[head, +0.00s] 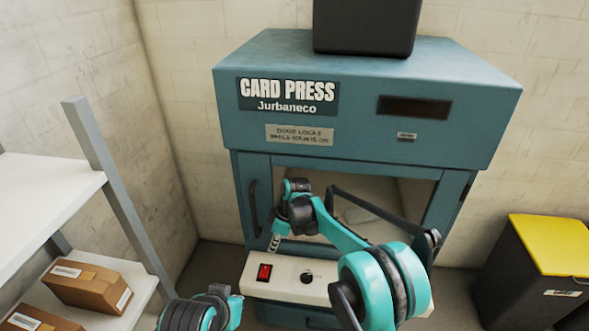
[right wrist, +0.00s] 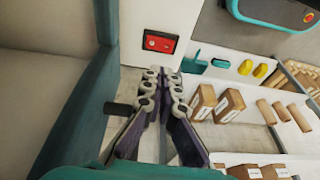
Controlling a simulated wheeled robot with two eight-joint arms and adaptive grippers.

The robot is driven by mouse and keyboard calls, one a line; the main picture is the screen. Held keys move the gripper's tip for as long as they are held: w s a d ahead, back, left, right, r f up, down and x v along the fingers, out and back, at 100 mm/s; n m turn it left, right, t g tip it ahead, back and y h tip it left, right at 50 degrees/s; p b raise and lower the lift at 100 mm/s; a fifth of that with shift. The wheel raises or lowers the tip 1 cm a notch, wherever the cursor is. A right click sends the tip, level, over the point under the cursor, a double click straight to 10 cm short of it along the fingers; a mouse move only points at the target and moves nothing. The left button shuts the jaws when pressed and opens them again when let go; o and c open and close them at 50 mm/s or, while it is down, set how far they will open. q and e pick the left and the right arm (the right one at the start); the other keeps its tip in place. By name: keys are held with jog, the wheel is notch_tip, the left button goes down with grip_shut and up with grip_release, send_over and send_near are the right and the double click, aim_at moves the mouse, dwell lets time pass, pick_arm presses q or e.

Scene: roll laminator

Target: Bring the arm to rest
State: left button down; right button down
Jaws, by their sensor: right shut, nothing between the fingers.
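My right arm comes in from the lower right in the head view, in front of the teal card press (head: 300,140). My right gripper (head: 275,242) points down just above the press's white control panel (head: 330,285), left of its middle. In the right wrist view the right gripper (right wrist: 163,82) has its fingers together, with nothing between them. The red switch (head: 264,272) lies just below the fingertips; it also shows beyond them in the right wrist view (right wrist: 160,42). I cannot tell whether they touch the panel. My left gripper is out of view; part of my left arm shows at the bottom.
A black box (head: 365,25) sits on the press. A black bin with a yellow lid (head: 550,245) stands at the right. A white shelf (head: 40,200) with cardboard boxes (head: 88,285) stands at the left. The right wrist view also shows yellow pieces (right wrist: 253,69) on a board.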

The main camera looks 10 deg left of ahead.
jog(key=s+d+r+m+t+h, duration=0.1)
jog(key=s+d+r+m+t, duration=0.1)
jog(key=s+d+r+m, duration=0.45)
jog(key=s+d+r+m+t, duration=0.25)
jog(key=d+r, duration=0.55)
jog(key=d, duration=0.4)
jog(key=s+d+f+m+t+h, duration=0.2)
jog(key=s+d+m, duration=0.6)
jog(key=s+d, duration=0.5)
jog(key=s+t, duration=0.1)
jog(key=s, duration=0.3)
jog(key=shift+d+f, duration=0.15)
jog(key=shift+d, duration=0.1)
jog(key=shift+s, duration=0.1)
